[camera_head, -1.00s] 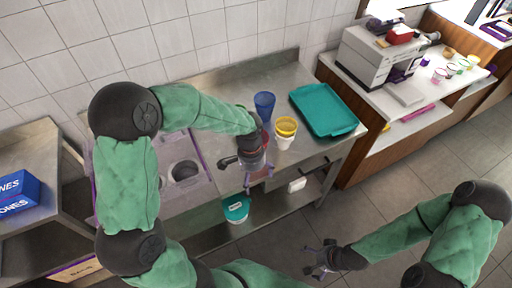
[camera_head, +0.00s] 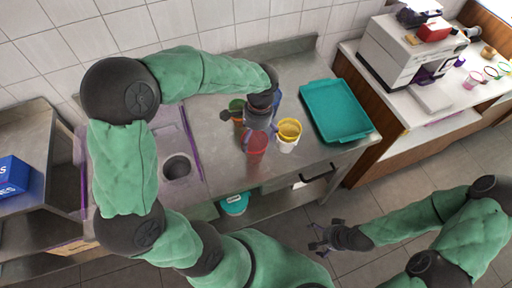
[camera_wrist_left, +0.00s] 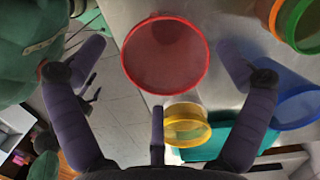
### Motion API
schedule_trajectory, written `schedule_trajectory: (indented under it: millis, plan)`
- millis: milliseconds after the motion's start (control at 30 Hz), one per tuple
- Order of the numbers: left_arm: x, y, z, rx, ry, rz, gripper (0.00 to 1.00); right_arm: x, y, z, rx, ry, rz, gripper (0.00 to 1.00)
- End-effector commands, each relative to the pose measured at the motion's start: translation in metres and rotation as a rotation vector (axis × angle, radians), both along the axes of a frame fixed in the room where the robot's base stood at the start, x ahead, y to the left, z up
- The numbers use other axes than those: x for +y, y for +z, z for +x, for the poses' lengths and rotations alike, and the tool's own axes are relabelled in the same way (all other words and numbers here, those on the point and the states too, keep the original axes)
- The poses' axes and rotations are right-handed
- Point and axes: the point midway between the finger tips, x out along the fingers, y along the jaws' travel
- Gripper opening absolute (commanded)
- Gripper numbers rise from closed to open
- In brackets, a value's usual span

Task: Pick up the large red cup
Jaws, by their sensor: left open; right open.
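The large red cup (camera_head: 254,146) stands on the steel counter in the head view, just below and in front of my left gripper (camera_head: 258,122). In the left wrist view the red cup (camera_wrist_left: 165,56) shows its round rim from above, between the spread fingers of my left gripper (camera_wrist_left: 160,48). The fingers are open; I cannot tell whether they touch the cup. My right gripper (camera_head: 322,238) is open and empty over the floor, right of the counter's front.
A yellow cup (camera_head: 289,128) stands close right of the red cup. A blue cup (camera_wrist_left: 298,108) and green-rimmed and orange-rimmed cups (camera_wrist_left: 300,22) are near the left gripper. A teal tray (camera_head: 335,110) lies to the right. The counter front (camera_head: 225,178) is clear.

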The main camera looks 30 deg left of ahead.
Motion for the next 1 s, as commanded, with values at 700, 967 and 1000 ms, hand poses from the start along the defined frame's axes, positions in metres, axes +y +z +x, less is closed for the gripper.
schedule_trajectory:
  millis: [700, 967, 1000]
  plan:
    - [0.003, -0.071, 0.0, 0.0, 0.0, 0.0, 1.0, 0.0, -0.02, 0.0, -0.001, 0.0, 0.0, 1.0]
    - [0.003, -0.072, 0.0, -0.002, 0.0, -0.001, 0.97, 0.0, -0.019, 0.0, -0.001, 0.0, 0.0, 1.0]
    - [0.003, -0.072, 0.0, -0.002, 0.0, -0.001, 0.86, 0.0, -0.019, 0.0, -0.001, 0.0, 0.0, 1.0]
